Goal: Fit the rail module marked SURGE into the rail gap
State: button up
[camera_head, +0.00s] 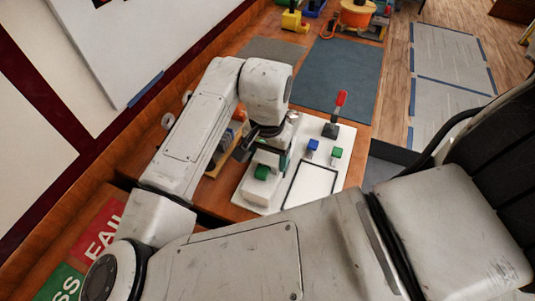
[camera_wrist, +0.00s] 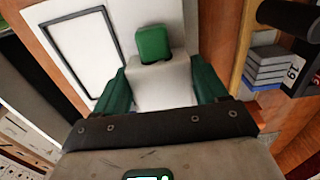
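My gripper (camera_wrist: 160,84) has its two green fingers against the sides of a white module with a green top piece (camera_wrist: 152,44). The module fills the space between the fingers. In the head view my gripper (camera_head: 266,155) is low over the left part of a white board (camera_head: 258,199), and the green piece (camera_head: 262,172) shows below it. I cannot tell whether the module touches the board. No SURGE marking is readable, and the rail gap cannot be made out.
Grey blocks (camera_wrist: 268,67) stand in a wooden holder beside the board.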

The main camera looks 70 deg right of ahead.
aim_at(269, 156)
jog(key=o, duration=0.5)
jog(key=shift+c, duration=0.2)
notch_tip(269, 156, up, 11)
jog(key=b, duration=0.1)
jog(key=shift+d, duration=0.2)
jog(key=shift+s+f, duration=0.1)
jog(key=shift+s, duration=0.05)
